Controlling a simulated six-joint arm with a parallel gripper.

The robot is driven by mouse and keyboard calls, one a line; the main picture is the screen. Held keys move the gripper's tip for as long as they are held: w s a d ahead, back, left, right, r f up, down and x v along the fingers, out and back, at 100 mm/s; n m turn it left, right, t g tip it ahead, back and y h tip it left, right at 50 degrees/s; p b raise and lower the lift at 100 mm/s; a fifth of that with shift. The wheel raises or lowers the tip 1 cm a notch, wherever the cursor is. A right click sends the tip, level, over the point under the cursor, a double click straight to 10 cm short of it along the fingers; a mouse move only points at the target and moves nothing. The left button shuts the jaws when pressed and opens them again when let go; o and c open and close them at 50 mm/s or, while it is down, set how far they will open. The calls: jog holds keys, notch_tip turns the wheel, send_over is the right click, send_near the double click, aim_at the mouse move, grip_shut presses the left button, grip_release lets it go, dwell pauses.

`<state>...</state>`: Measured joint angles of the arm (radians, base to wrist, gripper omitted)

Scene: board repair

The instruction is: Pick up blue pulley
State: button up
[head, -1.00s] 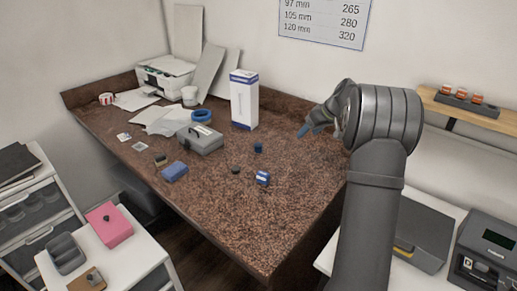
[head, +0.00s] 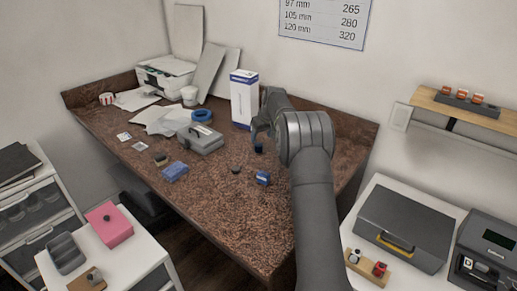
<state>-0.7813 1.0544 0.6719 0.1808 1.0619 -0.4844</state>
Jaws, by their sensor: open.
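A small dark blue round piece, which looks like the blue pulley (head: 258,149), stands on the brown speckled table right of the grey toolbox. My gripper (head: 256,138) reaches in from the right and points down just above it, its fingers partly covering the view of it. The gripper is open. From this view I cannot tell whether the fingers touch the pulley or stay clear of it.
The table's front is clear.

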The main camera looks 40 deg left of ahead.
aim_at(259, 145)
jog(key=shift+w+x, duration=0.15)
jog(key=shift+x, duration=1.7)
jog(key=shift+w+x, duration=0.15)
jog(key=shift+x, duration=1.7)
jog(key=shift+a, duration=0.15)
jog(key=shift+r, duration=0.1)
jog(key=c, duration=1.1)
